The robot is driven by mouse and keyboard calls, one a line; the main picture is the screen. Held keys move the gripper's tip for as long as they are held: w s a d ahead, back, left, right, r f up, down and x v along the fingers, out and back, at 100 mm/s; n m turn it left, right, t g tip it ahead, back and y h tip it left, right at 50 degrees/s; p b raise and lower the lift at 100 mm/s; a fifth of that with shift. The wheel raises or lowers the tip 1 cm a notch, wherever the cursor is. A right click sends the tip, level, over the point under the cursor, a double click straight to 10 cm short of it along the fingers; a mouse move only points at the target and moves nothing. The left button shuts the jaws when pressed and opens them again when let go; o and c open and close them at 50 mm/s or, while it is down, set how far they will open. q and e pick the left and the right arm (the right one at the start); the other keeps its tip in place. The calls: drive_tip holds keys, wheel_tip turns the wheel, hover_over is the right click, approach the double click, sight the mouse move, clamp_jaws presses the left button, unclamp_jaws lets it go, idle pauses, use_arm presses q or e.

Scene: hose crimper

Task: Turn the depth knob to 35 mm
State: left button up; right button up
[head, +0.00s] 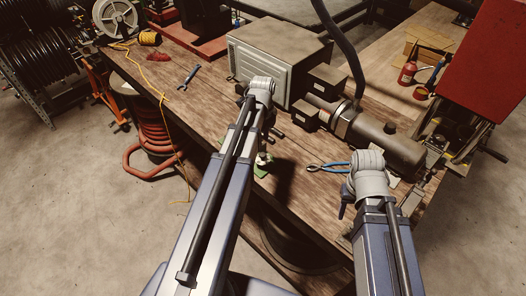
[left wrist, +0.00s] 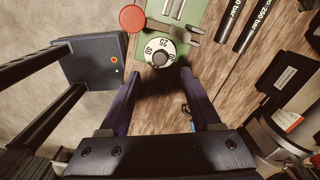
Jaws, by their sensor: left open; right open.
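The depth knob (left wrist: 160,51) shows in the left wrist view as a white dial with dark numbers and a dark centre, at the near edge of a green crimper body (left wrist: 184,14). A 25 is legible at its upper side; I cannot tell the exact setting. My left gripper (left wrist: 158,76) is open, its two fingers apart just below the knob in the picture, with nothing between them. In the head view a bit of the green crimper (head: 262,168) shows beside my left arm, which hides most of it. My right gripper (head: 346,204) is open, partly hidden by its wrist.
A red round button (left wrist: 132,18) is left of the knob. Black cylinders marked in bar (left wrist: 240,20) lie to the right. In the head view, blue-handled pliers (head: 328,166) lie between my arms, and a large grey machine (head: 280,55) stands behind.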

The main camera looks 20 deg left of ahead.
sight(263, 154)
use_arm(q)
wheel_tip(263, 154, down, 7)
drive_tip(key=b, duration=0.6)
drive_tip(key=shift+f+b, duration=0.1)
drive_tip(key=shift+b, duration=0.2)
use_arm(e)
wheel_tip(263, 154, down, 7)
drive_tip(key=shift+f, duration=0.1)
use_arm(q)
clamp_jaws()
